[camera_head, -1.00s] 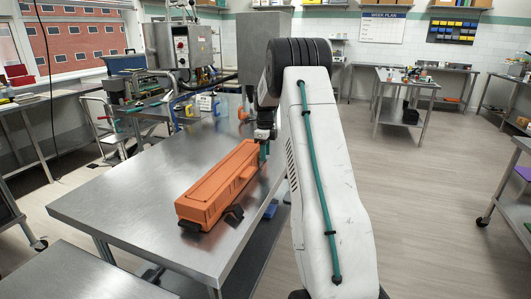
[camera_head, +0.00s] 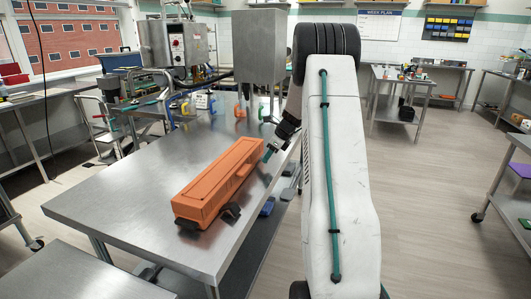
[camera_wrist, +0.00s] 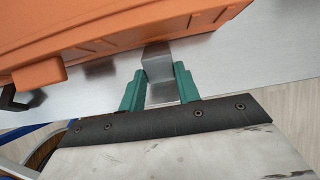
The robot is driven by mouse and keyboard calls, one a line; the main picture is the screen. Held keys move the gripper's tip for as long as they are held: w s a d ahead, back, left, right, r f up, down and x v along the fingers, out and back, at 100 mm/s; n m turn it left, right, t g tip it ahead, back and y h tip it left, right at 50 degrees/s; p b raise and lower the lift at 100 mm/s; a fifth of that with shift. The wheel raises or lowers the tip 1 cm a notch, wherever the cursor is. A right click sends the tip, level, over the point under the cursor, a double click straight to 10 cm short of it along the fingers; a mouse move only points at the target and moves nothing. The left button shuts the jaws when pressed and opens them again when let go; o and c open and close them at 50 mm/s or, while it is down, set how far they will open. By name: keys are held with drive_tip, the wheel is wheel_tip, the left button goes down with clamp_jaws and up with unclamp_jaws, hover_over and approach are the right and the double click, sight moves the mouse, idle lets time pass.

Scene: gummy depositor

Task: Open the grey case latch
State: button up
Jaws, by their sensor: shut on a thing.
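The long orange case (camera_head: 215,187) lies closed on the steel table (camera_head: 120,205). It also fills the top of the wrist view (camera_wrist: 110,35). The grey latch (camera_wrist: 158,66) is a small square-edged block at the case's side in the wrist view. My gripper (camera_wrist: 158,82) has its green fingers on either side of the latch and is shut on it. In the head view my gripper (camera_head: 268,154) reaches down at a slant to the case's far right end. The latch cannot be made out there.
A black latch (camera_head: 230,211) sits on the case's near right side, and an orange block sticks out in the wrist view (camera_wrist: 38,75). Blue and grey items lie on the shelf below. Coloured clamps (camera_head: 240,111) stand farther back. The table's left part is bare.

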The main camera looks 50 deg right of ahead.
sight(274, 169)
drive_tip(key=f+t, duration=0.1)
drive_tip(key=s+f+t+y, duration=0.1)
drive_tip(key=t, duration=0.1)
drive_tip(key=shift+s+d, duration=0.15)
drive_tip(key=shift+d, duration=0.15)
drive_tip(key=shift+s+d+f+t+y, duration=0.1)
drive_tip(key=shift+f+t+y, duration=0.25)
drive_tip(key=shift+t, duration=0.35)
drive_tip(key=shift+s+f+t+y, duration=0.1)
drive_tip(key=shift+f+t+y, duration=0.2)
drive_tip(key=shift+t, duration=0.4)
drive_tip(key=o, duration=1)
drive_tip(key=shift+s, duration=0.1)
drive_tip(key=v, duration=0.7)
drive_tip(key=shift+s+d+r, duration=0.1)
drive_tip(key=shift+s, duration=0.15)
